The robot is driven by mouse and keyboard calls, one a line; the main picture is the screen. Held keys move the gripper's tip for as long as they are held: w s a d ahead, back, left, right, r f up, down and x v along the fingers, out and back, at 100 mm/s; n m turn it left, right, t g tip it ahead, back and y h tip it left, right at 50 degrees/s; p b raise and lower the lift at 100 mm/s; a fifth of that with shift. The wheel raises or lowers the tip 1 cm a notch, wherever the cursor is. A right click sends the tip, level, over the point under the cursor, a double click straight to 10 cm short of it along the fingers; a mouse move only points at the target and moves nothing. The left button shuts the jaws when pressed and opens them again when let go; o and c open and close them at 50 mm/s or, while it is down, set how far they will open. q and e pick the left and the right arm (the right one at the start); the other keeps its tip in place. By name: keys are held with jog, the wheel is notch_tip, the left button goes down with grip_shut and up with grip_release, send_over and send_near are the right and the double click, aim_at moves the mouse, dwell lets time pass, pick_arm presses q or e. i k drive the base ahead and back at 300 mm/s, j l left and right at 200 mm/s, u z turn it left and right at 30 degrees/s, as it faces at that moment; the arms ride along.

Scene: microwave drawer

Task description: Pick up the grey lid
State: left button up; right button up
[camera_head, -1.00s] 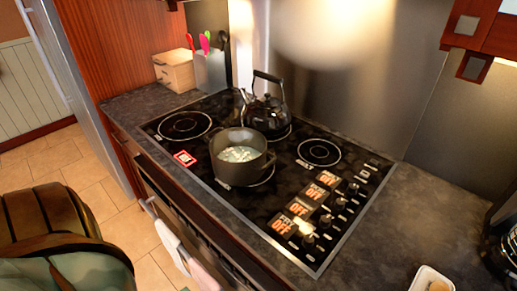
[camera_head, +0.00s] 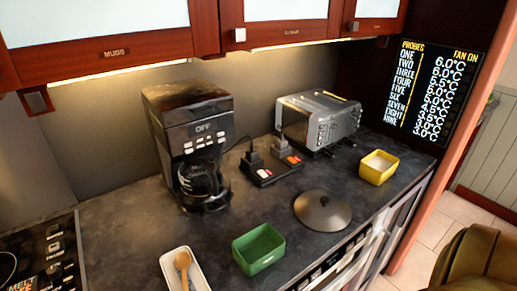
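The grey lid (camera_head: 323,210) lies flat on the dark counter, right of centre, with a small knob on top. It is round and dark grey, and nothing covers it. A green container stands to its left and a yellow one to its upper right. Neither of my grippers shows in the head view.
The green container (camera_head: 259,249), yellow container (camera_head: 379,167) and a white tray with a wooden spoon (camera_head: 184,267) stand on the counter. A coffee maker (camera_head: 192,140), a socket block (camera_head: 271,168) and a toaster (camera_head: 318,120) stand behind. Bare counter surrounds the lid.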

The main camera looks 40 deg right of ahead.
aim_at(324, 211)
jog(key=l+z, duration=0.15)
jog(key=z, duration=0.25)
jog(key=l+z, duration=0.1)
jog(key=z, duration=0.3)
jog(key=l+z, duration=0.15)
jog(key=z, duration=0.25)
jog(key=i+l+z, duration=0.1)
jog(key=z, duration=0.3)
jog(key=u, duration=3.25)
jog(key=j+z, duration=0.15)
jog(key=z, duration=3.35)
